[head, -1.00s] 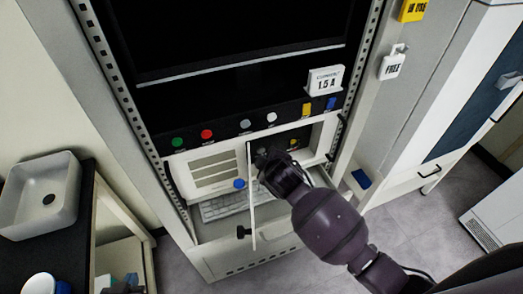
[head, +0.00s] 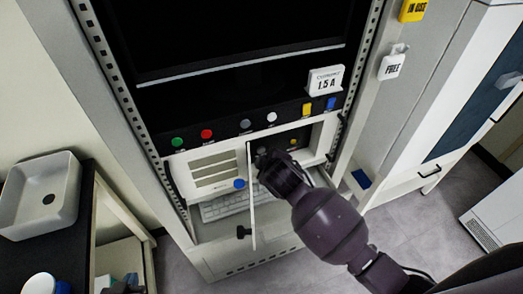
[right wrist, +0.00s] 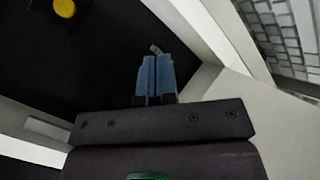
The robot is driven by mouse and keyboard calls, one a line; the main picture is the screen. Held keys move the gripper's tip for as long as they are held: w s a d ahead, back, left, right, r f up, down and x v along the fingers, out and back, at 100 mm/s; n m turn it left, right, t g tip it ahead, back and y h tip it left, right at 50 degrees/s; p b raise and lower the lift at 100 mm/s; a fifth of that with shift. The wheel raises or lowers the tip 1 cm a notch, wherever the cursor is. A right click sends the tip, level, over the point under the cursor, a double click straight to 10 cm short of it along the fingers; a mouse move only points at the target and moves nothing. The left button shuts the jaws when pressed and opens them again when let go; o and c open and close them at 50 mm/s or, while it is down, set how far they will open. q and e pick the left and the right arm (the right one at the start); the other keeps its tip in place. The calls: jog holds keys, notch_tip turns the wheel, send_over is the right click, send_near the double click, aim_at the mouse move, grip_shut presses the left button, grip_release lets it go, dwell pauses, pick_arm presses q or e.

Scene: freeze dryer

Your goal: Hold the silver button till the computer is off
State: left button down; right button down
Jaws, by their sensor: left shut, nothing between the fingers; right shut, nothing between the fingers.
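The computer is a dark recessed front in the open compartment of the white cabinet. Its yellow button (head: 293,142) shows in the head view and in the right wrist view (right wrist: 67,7). A small silver piece (right wrist: 155,48), apparently the silver button, shows right at the fingertips of my right gripper (right wrist: 156,58). The blue fingers are shut together, and their tips seem to touch it; how far it is pressed cannot be told. In the head view my right wrist hides these fingers. My left gripper (head: 122,281) is low at the bottom left edge, away from the cabinet, mostly cut off.
A hinged door (head: 252,205) stands open just left of my right wrist. A keyboard (head: 218,208) lies on a shelf below. The large screen (head: 225,35) above is black. A row of coloured buttons and a white sign (head: 326,81) sit above the compartment. A sink (head: 40,190) is at left.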

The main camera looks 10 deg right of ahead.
jog(key=shift+w, duration=0.15)
jog(key=shift+w+a, duration=0.1)
jog(key=shift+w, duration=0.2)
jog(key=shift+w, duration=0.35)
dwell(1.9)
dwell(1.2)
jog(key=shift+s, duration=0.8)
jog(key=shift+s, duration=0.1)
jog(key=s, duration=0.2)
jog(key=s+d, duration=0.1)
jog(key=s, duration=0.1)
jog(key=shift+s+d, duration=0.1)
jog(key=shift+s, duration=0.25)
dwell(0.4)
